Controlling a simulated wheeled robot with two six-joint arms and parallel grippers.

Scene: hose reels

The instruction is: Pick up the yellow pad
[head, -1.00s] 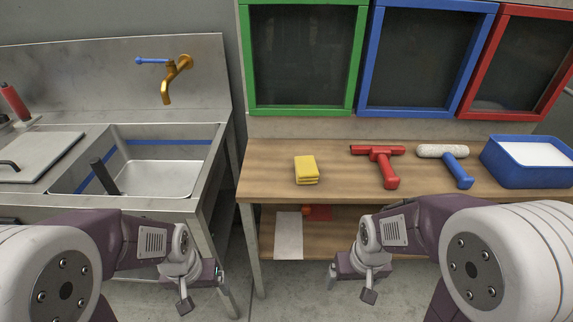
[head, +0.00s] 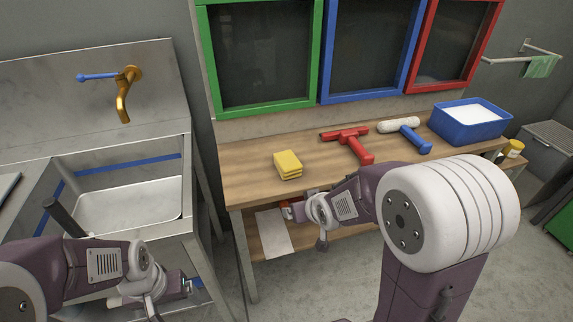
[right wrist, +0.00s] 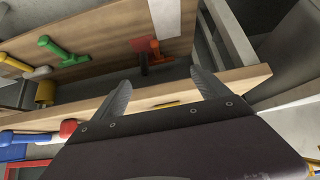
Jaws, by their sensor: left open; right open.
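The yellow pad (head: 288,165) lies on the wooden bench top near its front left part in the head view. It looks like a small stack. My right gripper (head: 289,211) is just in front of the bench edge, below and apart from the pad. In the right wrist view its fingers (right wrist: 163,93) are spread and empty, pointing at the bench edge. A thin yellow sliver shows between them; I cannot tell if it is the pad. My left gripper (head: 187,288) is open in front of the sink, far from the pad.
The wooden bench (head: 245,178) also carries a red squeegee (head: 350,143), a blue-handled roller (head: 405,130) and a blue tub (head: 470,122). A white sheet (head: 273,235) lies on the lower shelf. The sink (head: 130,205) is at the left. Framed panels stand behind the bench.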

